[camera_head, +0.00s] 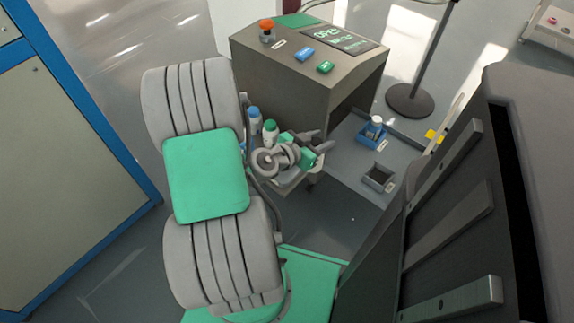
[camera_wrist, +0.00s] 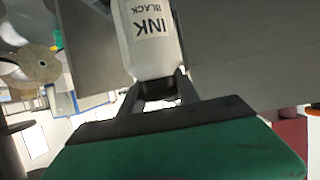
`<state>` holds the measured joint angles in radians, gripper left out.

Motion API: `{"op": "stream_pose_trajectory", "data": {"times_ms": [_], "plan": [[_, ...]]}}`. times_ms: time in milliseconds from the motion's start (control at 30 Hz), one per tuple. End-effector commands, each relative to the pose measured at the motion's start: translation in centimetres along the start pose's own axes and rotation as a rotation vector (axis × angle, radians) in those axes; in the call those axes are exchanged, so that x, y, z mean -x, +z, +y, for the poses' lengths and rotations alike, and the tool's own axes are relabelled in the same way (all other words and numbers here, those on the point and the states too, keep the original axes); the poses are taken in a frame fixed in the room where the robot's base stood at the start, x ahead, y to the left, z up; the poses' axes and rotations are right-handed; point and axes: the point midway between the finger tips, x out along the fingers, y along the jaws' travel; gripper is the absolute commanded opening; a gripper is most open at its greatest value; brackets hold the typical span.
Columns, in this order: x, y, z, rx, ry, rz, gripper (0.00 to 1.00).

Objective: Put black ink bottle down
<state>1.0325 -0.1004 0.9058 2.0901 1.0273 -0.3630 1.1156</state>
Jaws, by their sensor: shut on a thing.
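The black ink bottle (camera_wrist: 150,45) is white with the words INK BLACK, upside down in the wrist view. My gripper (camera_wrist: 160,88) is shut on its narrow dark end. In the head view my gripper (camera_head: 325,146) is beside the front of the grey cabinet; the held bottle cannot be made out there. A blue holder (camera_head: 370,139) on the low grey surface holds a white bottle (camera_head: 376,123). A dark square holder (camera_head: 379,178) nearer on that surface looks empty.
A blue-capped bottle (camera_head: 254,121) and a green-capped bottle (camera_head: 270,132) stand close beside my arm. The grey cabinet (camera_head: 290,82) has buttons and a display on top. A pole base (camera_head: 410,100) is behind the low surface (camera_head: 345,170). A dark machine (camera_head: 450,220) blocks the right.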

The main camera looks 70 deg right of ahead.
Motion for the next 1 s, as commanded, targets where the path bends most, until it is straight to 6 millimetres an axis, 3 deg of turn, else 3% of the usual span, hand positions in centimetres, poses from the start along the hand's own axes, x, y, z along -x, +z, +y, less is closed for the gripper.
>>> {"op": "stream_pose_trajectory", "data": {"times_ms": [67,167,433,600,867,1000], "plan": [[-0.5,-0.1,0.9,-0.012,0.025,0.001,0.00],[-1.3,0.4,-0.3,-0.015,0.029,0.001,0.00],[-4.8,2.9,-7.5,-0.013,0.026,0.001,0.00],[-6.9,5.6,-10.1,-0.012,0.028,0.000,0.00],[-8.3,7.2,-12.0,-0.013,0.027,0.001,0.00],[-9.3,9.6,-12.2,-0.010,0.027,-0.001,0.00]]}}
